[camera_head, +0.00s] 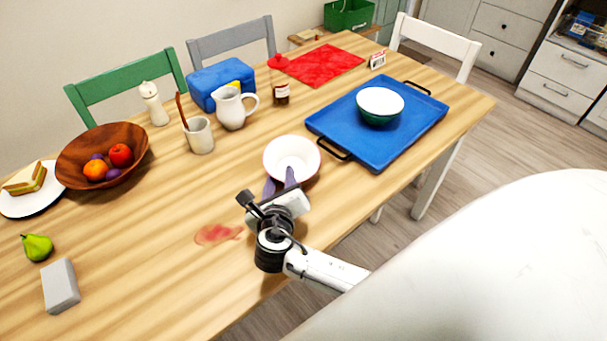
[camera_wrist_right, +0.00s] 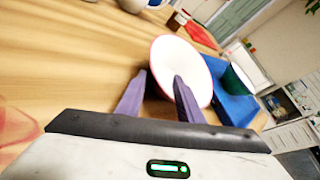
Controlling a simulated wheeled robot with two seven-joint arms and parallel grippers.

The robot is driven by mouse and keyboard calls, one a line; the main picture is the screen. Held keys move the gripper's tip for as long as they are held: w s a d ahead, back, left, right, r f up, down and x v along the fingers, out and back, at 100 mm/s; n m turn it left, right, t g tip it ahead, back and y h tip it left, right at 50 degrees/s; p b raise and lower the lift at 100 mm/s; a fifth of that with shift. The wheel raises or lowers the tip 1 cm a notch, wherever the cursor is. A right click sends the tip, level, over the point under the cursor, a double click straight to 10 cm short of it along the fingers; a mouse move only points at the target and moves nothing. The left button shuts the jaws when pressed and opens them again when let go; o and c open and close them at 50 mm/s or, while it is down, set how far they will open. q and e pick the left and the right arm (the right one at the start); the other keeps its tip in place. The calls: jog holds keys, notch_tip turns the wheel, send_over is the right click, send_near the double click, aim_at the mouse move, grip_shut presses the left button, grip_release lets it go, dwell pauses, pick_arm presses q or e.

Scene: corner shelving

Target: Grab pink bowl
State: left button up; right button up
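The pink bowl (camera_head: 292,152) stands upright on the wooden table, with a white inside and a pink rim; it also shows in the right wrist view (camera_wrist_right: 185,58). My right gripper (camera_head: 280,182) is at the bowl's near side, its two purple fingers pointing at it. In the right wrist view the fingers (camera_wrist_right: 161,75) are spread apart. One overlaps the bowl's white inside and the other lies just outside the rim at the left. Whether either finger touches the wall cannot be told. My left gripper is not in view.
A blue tray (camera_head: 344,122) holding a green bowl (camera_head: 380,116) lies to the right. A white jug (camera_head: 231,110) and a cup (camera_head: 200,138) stand behind. A red stain (camera_head: 217,234) marks the table to the left. The table front left is mostly clear around a grey block (camera_head: 61,285).

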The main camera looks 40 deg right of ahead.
grip_shut()
jog(key=shift+s+a+f, duration=0.1)
jog(key=shift+a+f, duration=0.05)
jog(key=shift+a, duration=0.05)
dwell(1.1)
